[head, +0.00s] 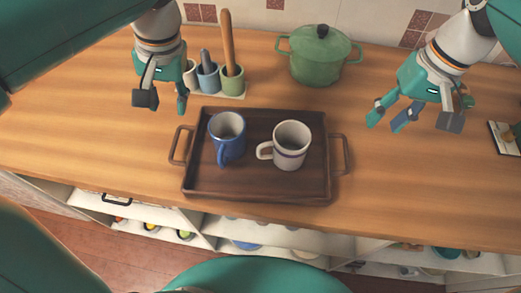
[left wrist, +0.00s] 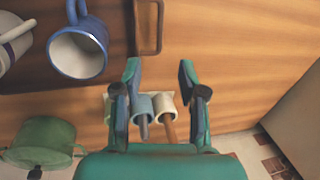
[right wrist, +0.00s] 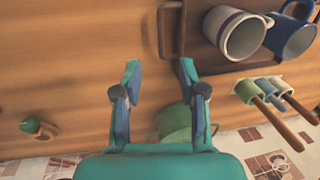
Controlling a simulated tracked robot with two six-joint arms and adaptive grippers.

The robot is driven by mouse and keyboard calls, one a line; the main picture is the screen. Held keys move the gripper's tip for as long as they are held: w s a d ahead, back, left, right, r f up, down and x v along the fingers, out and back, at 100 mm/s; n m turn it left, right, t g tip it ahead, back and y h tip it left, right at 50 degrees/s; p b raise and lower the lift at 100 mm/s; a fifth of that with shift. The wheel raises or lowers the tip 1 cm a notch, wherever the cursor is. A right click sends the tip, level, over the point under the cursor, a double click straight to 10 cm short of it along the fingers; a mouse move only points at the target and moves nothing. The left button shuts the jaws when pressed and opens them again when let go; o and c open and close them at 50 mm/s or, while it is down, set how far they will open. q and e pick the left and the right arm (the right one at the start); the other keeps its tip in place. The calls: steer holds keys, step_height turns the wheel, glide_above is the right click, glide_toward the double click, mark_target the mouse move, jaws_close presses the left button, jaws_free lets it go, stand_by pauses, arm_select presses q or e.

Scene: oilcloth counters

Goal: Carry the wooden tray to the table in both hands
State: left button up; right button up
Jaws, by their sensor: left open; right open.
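The dark wooden tray (head: 255,189) lies flat on the counter, with a loop handle at each short end. Its left handle (head: 181,145) also shows in the left wrist view (left wrist: 149,27). Its right handle (head: 346,154) also shows in the right wrist view (right wrist: 171,30). On the tray stand a blue mug (head: 227,135) and a white mug with a dark band (head: 290,146). My left gripper (head: 164,103) is open and empty, above the counter behind the left handle. My right gripper (head: 412,118) is open and empty, above the counter to the right of the tray, apart from the right handle.
A green lidded pot (head: 318,58) stands behind the tray. A holder with small cups (head: 232,82) and a tall wooden utensil (head: 227,42) stands at the back left, near my left gripper. Open shelves (head: 280,236) run below the counter's front edge.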

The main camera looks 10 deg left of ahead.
mark_target(174, 144)
arm_select(q)
steer(key=a+f, duration=0.1)
steer(key=f, duration=0.4)
steer(key=a+f, duration=0.1)
steer(key=f, duration=0.4)
steer(key=a+f, duration=0.1)
steer(key=f, duration=0.4)
steer(key=shift+s+a+f, duration=0.1)
steer(key=shift+s+f, duration=0.05)
steer(key=shift+f, duration=0.2)
arm_select(e)
steer(key=a+f, duration=0.1)
steer(key=f, duration=0.4)
steer(key=a+f, duration=0.1)
steer(key=f, duration=0.4)
steer(key=a+f, duration=0.1)
steer(key=f, duration=0.4)
steer(key=shift+s+f, duration=0.2)
steer(key=shift+f, duration=0.15)
arm_select(q)
jaws_close()
arm_select(e)
jaws_close()
arm_select(q)
steer(key=shift+r, duration=0.1)
arm_select(e)
steer(key=shift+r, duration=0.1)
